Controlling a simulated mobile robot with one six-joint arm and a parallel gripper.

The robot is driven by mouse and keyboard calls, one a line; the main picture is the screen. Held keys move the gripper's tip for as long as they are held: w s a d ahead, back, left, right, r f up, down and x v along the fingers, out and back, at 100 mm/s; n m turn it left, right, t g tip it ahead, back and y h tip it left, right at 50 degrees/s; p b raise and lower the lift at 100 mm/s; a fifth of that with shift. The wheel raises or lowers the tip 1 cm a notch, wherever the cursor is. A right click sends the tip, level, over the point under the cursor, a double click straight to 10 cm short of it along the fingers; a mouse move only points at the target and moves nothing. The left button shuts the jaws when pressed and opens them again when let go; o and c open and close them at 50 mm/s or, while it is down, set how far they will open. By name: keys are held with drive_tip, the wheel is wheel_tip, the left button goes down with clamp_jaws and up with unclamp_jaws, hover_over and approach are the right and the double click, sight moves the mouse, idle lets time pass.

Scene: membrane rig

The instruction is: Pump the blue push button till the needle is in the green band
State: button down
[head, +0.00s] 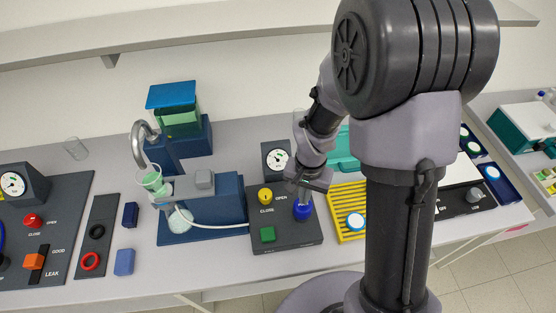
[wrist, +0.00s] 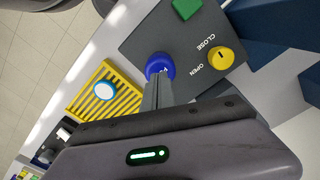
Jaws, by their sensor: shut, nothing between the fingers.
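My gripper (head: 304,192) is shut and empty, pointing down at the button. In the wrist view its closed fingers (wrist: 158,86) overlap the button's near edge; I cannot tell whether they touch it.
A yellow knob (head: 265,194) marked open and close and a green square button (head: 267,234) share the panel. A yellow slatted tray (head: 349,236) lies just to the right. A blue pump stand with glassware (head: 180,218) and a tube stands to the left.

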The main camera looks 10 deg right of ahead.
drive_tip(key=shift+f+b, duration=2.15)
drive_tip(key=shift+f, duration=0.1)
wheel_tip(320, 180, up, 5)
drive_tip(key=p, duration=0.3)
drive_tip(key=shift+f+p, duration=0.15)
drive_tip(key=shift+p, duration=0.15)
drive_tip(key=shift+f, duration=0.1)
drive_tip(key=shift+f, duration=0.1)
drive_tip(key=shift+f+b, duration=2.05)
drive_tip(key=shift+b, duration=0.15)
wheel_tip(320, 180, up, 5)
drive_tip(key=p, duration=0.3)
drive_tip(key=shift+f, duration=0.35)
